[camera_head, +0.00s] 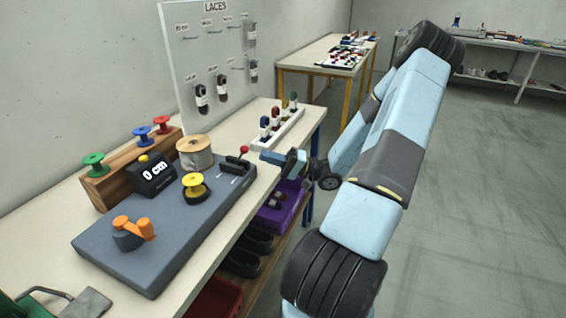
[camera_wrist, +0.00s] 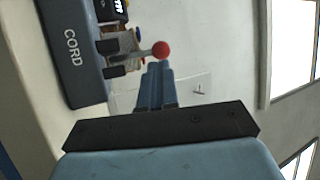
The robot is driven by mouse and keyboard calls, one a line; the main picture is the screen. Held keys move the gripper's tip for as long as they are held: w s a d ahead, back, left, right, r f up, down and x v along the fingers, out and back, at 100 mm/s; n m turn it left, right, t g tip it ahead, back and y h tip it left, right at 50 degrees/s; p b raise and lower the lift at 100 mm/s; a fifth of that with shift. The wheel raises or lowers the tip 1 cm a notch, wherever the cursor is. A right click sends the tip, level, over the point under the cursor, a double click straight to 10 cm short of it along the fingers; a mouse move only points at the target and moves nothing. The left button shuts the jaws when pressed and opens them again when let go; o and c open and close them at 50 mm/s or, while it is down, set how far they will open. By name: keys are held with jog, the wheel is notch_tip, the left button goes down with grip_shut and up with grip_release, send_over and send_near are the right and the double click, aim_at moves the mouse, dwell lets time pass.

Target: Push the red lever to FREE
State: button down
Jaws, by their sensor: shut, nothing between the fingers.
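The red lever has a red ball knob (camera_head: 244,149) on a thin metal rod, at the far right corner of the grey cord machine (camera_head: 205,225). In the wrist view the knob (camera_wrist: 162,49) shows just beyond my fingertips, with its rod running left to the machine. My gripper (camera_head: 267,157) is shut and empty, just right of the knob in the head view. In the wrist view its fingers (camera_wrist: 156,68) are together, their tips close below the knob; I cannot tell whether they touch it. No FREE marking is readable in either view.
A white rack of small spools (camera_head: 277,129) stands behind the lever. A laces board (camera_head: 208,62) rises at the back.

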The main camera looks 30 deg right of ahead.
aim_at(240, 158)
jog(key=shift+x, duration=1.65)
jog(key=shift+d, duration=0.1)
